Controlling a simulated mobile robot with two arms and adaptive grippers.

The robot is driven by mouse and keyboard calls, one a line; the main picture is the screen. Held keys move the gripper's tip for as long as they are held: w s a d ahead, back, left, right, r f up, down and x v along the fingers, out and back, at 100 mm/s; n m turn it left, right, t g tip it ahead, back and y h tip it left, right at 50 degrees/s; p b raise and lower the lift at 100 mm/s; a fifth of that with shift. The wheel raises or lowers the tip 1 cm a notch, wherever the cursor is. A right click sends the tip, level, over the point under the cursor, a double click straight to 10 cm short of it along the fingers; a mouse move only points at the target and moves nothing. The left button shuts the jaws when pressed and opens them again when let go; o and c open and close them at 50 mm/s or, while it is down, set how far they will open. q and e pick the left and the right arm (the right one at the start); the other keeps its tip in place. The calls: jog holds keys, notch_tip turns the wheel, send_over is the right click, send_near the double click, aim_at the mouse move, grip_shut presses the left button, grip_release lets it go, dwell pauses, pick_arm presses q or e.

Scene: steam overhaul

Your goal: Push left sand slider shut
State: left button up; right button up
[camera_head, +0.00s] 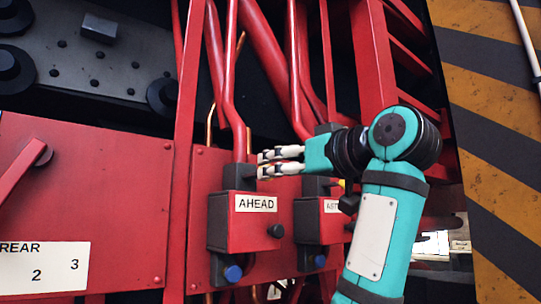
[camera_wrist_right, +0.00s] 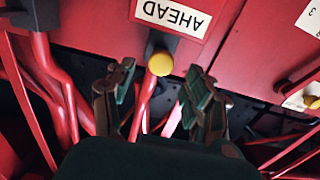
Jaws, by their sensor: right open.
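The left sand box (camera_head: 240,222), labelled AHEAD, is a red box with dark ends, a black side knob and a blue knob below. In the right wrist view its label (camera_wrist_right: 170,15) is upside down. A yellow-ended dark stub (camera_wrist_right: 160,62), which I take as the left sand slider, projects beside the label. In the head view it is not clearly visible near my fingers. My right gripper (camera_head: 268,163) is at the box's upper right. In the wrist view the open gripper (camera_wrist_right: 160,85) has its fingers either side of the stub, with no clear contact.
A second box (camera_head: 324,222), its label partly hidden by my arm, stands to the right with a yellow knob (camera_head: 341,183). Red pipes (camera_head: 231,80) rise behind the boxes. A red panel with a lever (camera_head: 22,172) is at left. A striped wall (camera_head: 490,120) is at right.

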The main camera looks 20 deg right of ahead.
aim_at(256, 175)
jog(key=shift+p+x, duration=0.6)
jog(key=shift+x, duration=1.35)
grip_shut()
